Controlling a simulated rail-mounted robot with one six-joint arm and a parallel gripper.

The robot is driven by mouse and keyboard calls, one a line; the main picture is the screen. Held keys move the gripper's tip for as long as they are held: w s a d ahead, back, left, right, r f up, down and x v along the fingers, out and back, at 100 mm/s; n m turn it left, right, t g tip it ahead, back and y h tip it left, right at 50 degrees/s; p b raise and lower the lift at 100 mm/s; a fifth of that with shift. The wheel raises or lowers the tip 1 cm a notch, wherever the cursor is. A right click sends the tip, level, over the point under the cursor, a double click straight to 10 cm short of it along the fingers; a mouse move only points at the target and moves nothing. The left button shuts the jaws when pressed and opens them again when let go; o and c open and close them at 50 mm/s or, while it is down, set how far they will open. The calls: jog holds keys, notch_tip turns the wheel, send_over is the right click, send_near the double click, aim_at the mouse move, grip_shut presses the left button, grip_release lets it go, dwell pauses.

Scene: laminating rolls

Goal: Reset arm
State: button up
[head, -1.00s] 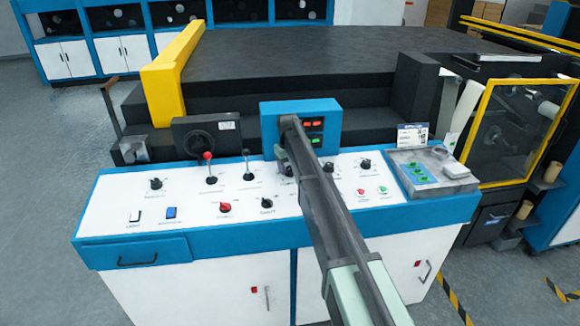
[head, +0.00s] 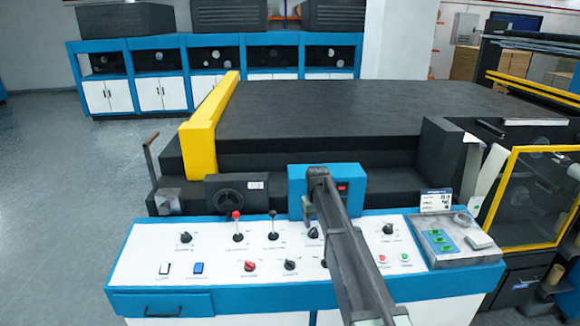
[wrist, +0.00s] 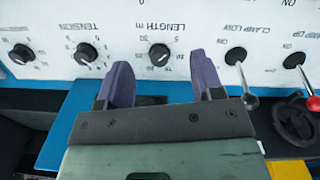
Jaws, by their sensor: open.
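My gripper (wrist: 164,84) shows in the wrist view with its two purple fingers apart and nothing between them. It is near the control panel, with a "LENGTH m" knob (wrist: 159,54) beyond the gap between the fingers. In the head view my arm reaches from the lower right up to the blue display box (head: 296,190) behind the panel, partly covering its buttons. The fingertips are hard to make out there. The white control panel (head: 215,258) carries black knobs, a red knob (head: 250,266), a red-tipped lever (head: 237,228) and a black-tipped lever (head: 273,226).
A handwheel (head: 230,198) is behind the levers. A yellow-framed guard (head: 527,195) stands at the right. A yellow bar (head: 208,125) edges the dark machine bed (head: 340,110). Open floor lies at the left.

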jog(key=s+f+m+b, duration=0.1)
jog(key=s+f+b, duration=0.1)
jog(key=s, duration=1.6)
jog(key=s+f+m+b, duration=0.1)
jog(key=s+f+b, duration=0.1)
jog(key=s, duration=1.5)
jog(key=shift+s+d+f, duration=0.25)
jog(key=shift+s+d, duration=0.1)
jog(key=shift+s, duration=0.05)
